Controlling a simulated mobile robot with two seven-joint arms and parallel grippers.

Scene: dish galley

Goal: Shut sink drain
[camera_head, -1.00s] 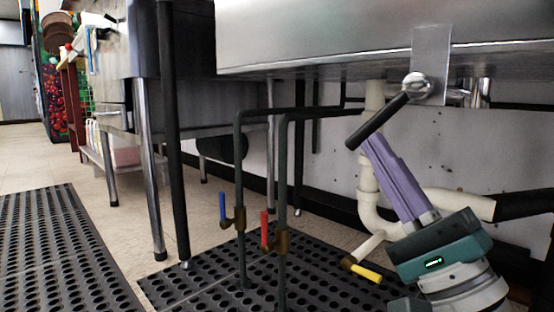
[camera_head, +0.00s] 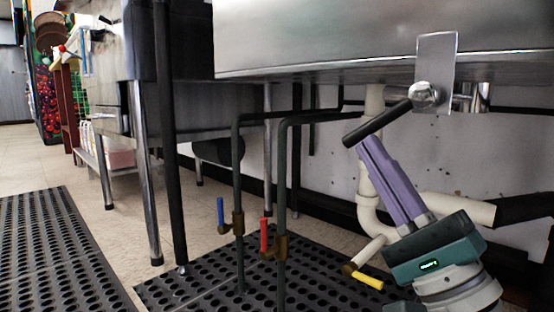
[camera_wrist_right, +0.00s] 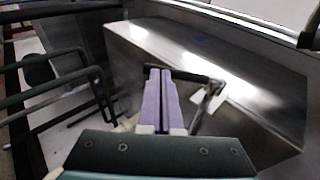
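The drain lever's black handle (camera_head: 380,123) slants down to the left from a chrome pivot (camera_head: 424,95) on a metal bracket (camera_head: 435,62) under the sink basin (camera_head: 330,35). My right gripper (camera_head: 368,146) reaches up from below with its purple fingers. The fingertips are at the handle's lower left end and seem to touch it. In the right wrist view, the fingers lie together with only a thin slit, and the handle (camera_wrist_right: 195,76) crosses just beyond their tips. They do not look wrapped around it. My left gripper is not in view.
White drain pipes (camera_head: 370,205) run behind my right arm. Black perforated mats (camera_head: 55,250) cover part of the floor.

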